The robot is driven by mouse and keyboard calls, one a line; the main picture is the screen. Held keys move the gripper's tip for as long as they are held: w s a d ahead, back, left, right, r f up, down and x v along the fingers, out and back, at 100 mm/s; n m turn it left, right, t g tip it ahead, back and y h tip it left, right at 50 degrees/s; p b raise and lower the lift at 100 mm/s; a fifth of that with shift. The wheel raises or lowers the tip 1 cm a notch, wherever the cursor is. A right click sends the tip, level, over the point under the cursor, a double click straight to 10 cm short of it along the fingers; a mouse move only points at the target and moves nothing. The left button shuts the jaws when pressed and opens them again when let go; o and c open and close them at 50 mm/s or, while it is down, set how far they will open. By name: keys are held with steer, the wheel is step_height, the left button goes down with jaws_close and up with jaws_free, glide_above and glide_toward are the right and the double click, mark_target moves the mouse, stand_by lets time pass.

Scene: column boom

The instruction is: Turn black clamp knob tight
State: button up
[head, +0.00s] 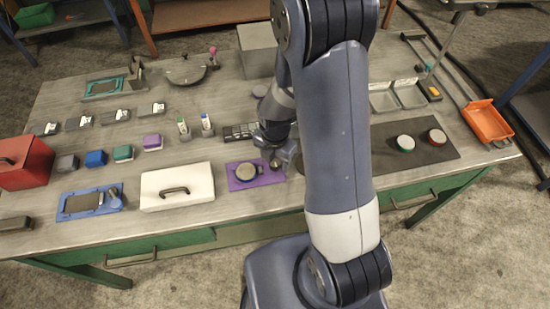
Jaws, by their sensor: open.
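My gripper (277,155) is open and points down over the right part of a purple fixture plate (241,184). A round tan disc with a dark rim (247,172) sits on the plate, left of the gripper. A small dark grey knob-like part (276,164) shows right at the fingertips. It may be the black clamp knob, but it is too small and too covered by the gripper to be sure. I cannot tell whether the fingers touch it.
A white lidded box (195,183) and a blue fixture (80,204) stand left of the purple plate. A black keypad-like block (239,132) lies behind it. My arm hides the table's middle.

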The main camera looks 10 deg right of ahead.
steer(key=shift+c, duration=0.2)
steer(key=c, duration=1)
steer(key=shift+o, duration=0.2)
steer(key=shift+f+m+b, duration=0.1)
steer(key=shift+m+b, duration=0.25)
steer(key=shift+m, duration=0.05)
steer(key=m+b, duration=0.2)
steer(key=m, duration=0.2)
steer(key=m+b, duration=0.2)
steer(key=m, duration=0.3)
steer(key=shift+b, duration=0.3)
steer(key=m+b, duration=0.2)
steer(key=m, duration=0.5)
steer(key=shift+m, duration=0.3)
steer(key=m+b, duration=0.1)
steer(key=m, duration=0.5)
steer(key=shift+m, duration=0.4)
